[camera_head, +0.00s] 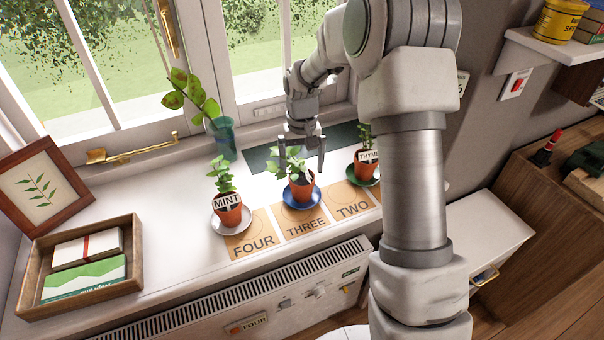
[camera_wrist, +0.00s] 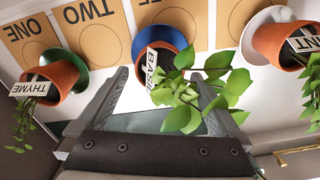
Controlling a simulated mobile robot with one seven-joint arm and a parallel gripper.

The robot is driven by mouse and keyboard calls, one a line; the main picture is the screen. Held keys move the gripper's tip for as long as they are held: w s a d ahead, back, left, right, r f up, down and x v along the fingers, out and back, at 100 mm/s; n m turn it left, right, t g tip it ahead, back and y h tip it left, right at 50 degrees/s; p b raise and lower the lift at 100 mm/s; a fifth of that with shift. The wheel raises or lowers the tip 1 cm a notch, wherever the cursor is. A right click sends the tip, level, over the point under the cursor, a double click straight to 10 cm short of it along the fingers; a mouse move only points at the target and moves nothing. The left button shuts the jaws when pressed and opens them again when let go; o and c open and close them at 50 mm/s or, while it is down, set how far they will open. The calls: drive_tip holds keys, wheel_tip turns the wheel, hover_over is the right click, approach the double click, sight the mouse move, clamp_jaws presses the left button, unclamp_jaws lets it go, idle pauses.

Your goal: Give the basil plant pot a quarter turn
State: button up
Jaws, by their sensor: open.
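The basil plant pot (camera_head: 301,187) is a terracotta pot with green leaves, on a blue saucer (camera_head: 302,204) behind the card marked THREE. In the wrist view the basil pot (camera_wrist: 172,42) shows its white label facing my gripper, with leaves hanging toward the right finger. My gripper (camera_head: 304,160) is above and just behind the basil, pointing down. In the wrist view my open gripper (camera_wrist: 160,90) has its fingers spread on either side of the plant, and no pot is between the tips. Some leaves overlap the right finger; I cannot tell if they touch.
The mint pot (camera_head: 228,208) on a white saucer stands left, and the thyme pot (camera_head: 366,168) on a green saucer right. The window is behind.

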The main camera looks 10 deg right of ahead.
drive_tip(key=s+r+t+p, duration=0.1)
drive_tip(key=s+r+p, duration=0.15)
drive_tip(key=r, duration=0.85)
drive_tip(key=s+r+p, duration=0.2)
drive_tip(key=s+r, duration=0.1)
drive_tip(key=r, duration=0.8)
drive_tip(key=s+r+t+p, duration=0.2)
drive_tip(key=s+r, duration=0.3)
drive_tip(key=s, duration=0.6)
drive_tip(key=s+r+t+p, duration=0.2)
drive_tip(key=s+r+p, duration=0.2)
drive_tip(key=s, duration=0.8)
drive_tip(key=shift+r+n+t+p, duration=0.3)
drive_tip(key=shift+r+n+p, duration=0.1)
drive_tip(key=shift+r, duration=0.2)
